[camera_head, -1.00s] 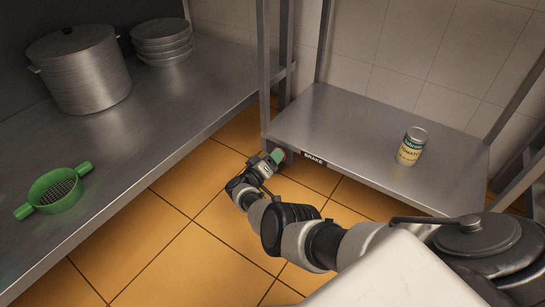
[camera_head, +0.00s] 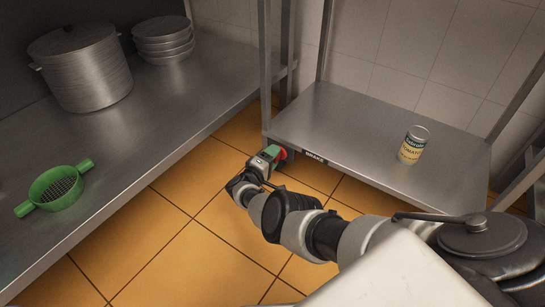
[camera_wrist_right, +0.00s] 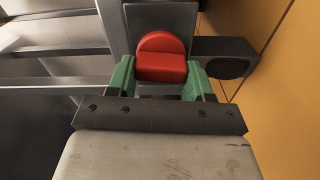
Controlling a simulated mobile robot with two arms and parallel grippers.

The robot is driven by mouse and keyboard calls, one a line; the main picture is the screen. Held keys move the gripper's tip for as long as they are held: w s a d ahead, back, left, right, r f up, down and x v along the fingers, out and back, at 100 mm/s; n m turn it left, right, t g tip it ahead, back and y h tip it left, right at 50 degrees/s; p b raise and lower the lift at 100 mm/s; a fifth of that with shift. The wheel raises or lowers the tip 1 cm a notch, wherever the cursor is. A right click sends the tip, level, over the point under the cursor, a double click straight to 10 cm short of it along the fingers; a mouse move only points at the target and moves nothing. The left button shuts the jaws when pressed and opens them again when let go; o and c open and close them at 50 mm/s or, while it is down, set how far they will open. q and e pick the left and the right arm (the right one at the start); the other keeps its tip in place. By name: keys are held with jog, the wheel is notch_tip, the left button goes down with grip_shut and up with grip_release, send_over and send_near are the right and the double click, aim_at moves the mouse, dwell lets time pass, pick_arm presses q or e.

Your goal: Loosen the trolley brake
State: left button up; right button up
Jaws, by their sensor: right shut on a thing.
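The trolley brake is a red knob (camera_head: 283,154) at the near left corner of the trolley shelf (camera_head: 350,122), beside a dark "BRAKE" label (camera_head: 315,157). In the right wrist view the red knob (camera_wrist_right: 162,58) has a rounded top and a flat lower face. My right gripper (camera_head: 275,152) has green fingers. In the right wrist view its fingers (camera_wrist_right: 161,80) stand on either side of the knob, shut on it. My left gripper is not in view.
The counter (camera_head: 130,145) at left holds a large pot (camera_head: 80,68), stacked plates (camera_head: 162,38) and a green strainer (camera_head: 56,188). A dark round caster-like part (camera_wrist_right: 228,67) sits beside the knob. Orange floor tiles (camera_head: 150,250) between are clear.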

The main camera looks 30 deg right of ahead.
dwell(0.4)
jog(key=o, duration=0.9)
jog(key=shift+o, duration=0.2)
jog(key=p+v, duration=0.3)
jog(key=v, duration=0.7)
jog(key=shift+a, duration=0.4)
jog(key=shift+s+d, duration=0.1)
